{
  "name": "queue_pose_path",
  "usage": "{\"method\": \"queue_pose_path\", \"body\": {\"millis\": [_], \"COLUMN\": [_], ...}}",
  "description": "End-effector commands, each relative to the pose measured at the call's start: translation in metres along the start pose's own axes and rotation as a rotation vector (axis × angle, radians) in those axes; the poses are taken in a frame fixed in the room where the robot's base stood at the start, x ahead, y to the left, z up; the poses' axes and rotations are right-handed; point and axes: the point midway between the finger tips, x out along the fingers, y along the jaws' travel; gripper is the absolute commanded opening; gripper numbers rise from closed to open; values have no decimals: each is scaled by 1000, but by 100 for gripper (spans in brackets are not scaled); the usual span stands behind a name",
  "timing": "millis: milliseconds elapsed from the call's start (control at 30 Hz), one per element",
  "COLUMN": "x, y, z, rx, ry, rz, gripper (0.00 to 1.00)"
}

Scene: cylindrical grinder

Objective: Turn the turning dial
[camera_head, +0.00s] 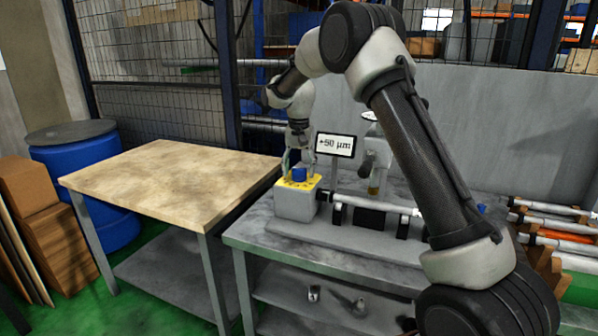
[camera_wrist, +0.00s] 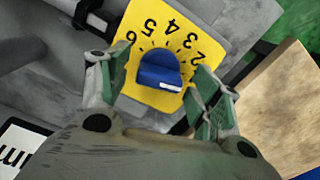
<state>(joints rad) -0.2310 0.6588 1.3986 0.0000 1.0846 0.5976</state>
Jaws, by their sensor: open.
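The turning dial is a blue knob (camera_head: 299,174) on a yellow numbered plate (camera_head: 286,184) on top of a grey box (camera_head: 296,205) on the grinder. In the wrist view the blue knob (camera_wrist: 159,70) has a white mark on its lower right side, and the yellow plate (camera_wrist: 140,32) shows the numbers 2 to 6. My gripper (camera_head: 298,160) is above the box. In the wrist view my gripper (camera_wrist: 152,84) is open, with one green-padded finger on each side of the knob. I cannot tell whether the fingers touch it.
A sign (camera_head: 335,144) reading "+50 µm" stands just right of the dial. A horizontal bar (camera_head: 375,204) runs along the grinder to the right. A bare wooden-topped table (camera_head: 170,175) stands to the left, with a blue barrel (camera_head: 95,185) behind it.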

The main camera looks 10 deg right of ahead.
Motion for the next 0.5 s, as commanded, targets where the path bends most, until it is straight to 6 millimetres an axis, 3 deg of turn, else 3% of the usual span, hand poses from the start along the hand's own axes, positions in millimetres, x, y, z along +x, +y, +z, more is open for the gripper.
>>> {"method": "queue_pose_path", "body": {"millis": [367, 500], "x": [10, 10], "y": [0, 0], "z": [0, 0], "rx": [0, 0], "ry": [1, 1], "rz": [-1, 0], "gripper": [64, 41]}}
